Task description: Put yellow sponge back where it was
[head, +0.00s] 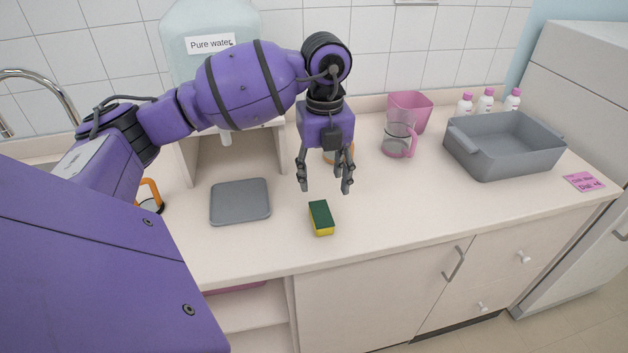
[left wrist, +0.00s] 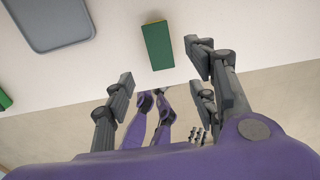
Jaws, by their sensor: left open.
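The yellow sponge (head: 321,218) with a dark green top lies on the counter near its front edge, right of a flat grey tray. In the left wrist view the sponge (left wrist: 158,46) shows its green face, beyond the fingertips and roughly between their lines. My left gripper (head: 324,190) points down with its fingers apart, above the counter and the sponge. Its fingers also show in the left wrist view (left wrist: 164,62), with nothing between them. The gripper does not touch the sponge. My right gripper is in neither view.
A flat grey tray (head: 240,201) lies left of the sponge. Behind are a pure water tank (head: 205,75) on a stand, a clear pink-handled jug (head: 397,140) and a pink cup (head: 411,106). A grey basin (head: 503,156) stands right, near several bottles (head: 485,101). The counter right of the sponge is clear.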

